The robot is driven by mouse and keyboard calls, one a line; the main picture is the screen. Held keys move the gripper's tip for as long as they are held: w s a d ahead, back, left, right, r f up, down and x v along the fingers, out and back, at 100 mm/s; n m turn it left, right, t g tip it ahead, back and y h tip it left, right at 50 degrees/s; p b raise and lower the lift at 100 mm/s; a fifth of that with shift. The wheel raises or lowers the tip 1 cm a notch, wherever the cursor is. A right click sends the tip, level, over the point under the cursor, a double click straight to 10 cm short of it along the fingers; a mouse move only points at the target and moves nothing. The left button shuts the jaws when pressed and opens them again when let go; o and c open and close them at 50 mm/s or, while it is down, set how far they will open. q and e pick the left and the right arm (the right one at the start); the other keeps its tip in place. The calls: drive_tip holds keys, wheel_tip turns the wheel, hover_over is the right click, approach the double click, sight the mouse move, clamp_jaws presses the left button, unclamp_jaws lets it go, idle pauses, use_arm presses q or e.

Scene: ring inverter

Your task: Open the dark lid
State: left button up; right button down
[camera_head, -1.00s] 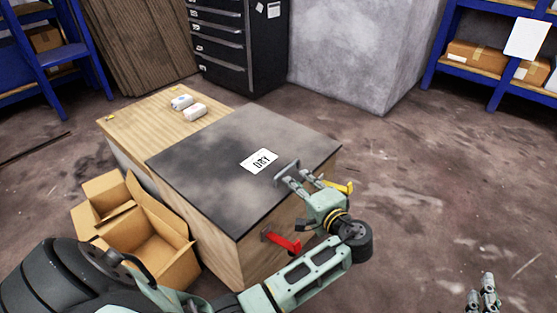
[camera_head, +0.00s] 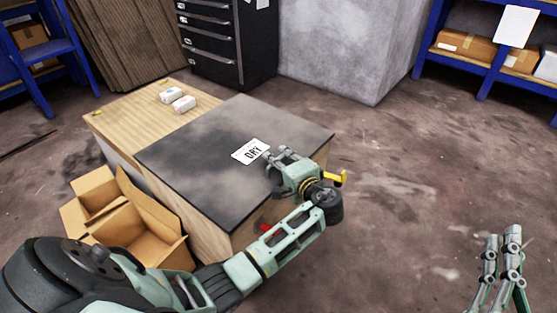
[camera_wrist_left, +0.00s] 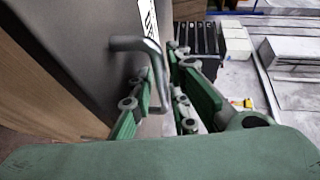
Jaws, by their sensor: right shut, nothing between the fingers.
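The dark lid (camera_head: 200,165) lies flat and closed on a wooden box, with a white "DRY" label (camera_head: 250,151) on top. My left gripper (camera_head: 281,157) is at the lid's right front part, over its grey bar handle, and mostly hides it in the head view. In the left wrist view the handle (camera_wrist_left: 128,43) reaches in between the two fingers, which stand apart. I cannot tell whether they touch it. My right gripper (camera_head: 502,240) is shut and empty, over the floor at the lower right.
A light wooden top (camera_head: 130,112) with two small white blocks (camera_head: 178,100) adjoins the lid. A red latch (camera_head: 264,228) and a yellow latch (camera_head: 336,177) stick out from the box. An open cardboard box (camera_head: 125,235) stands at the left. The floor at the right is clear.

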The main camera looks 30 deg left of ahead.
use_arm(q)
drive_tip(key=shift+c, duration=0.3)
clamp_jaws()
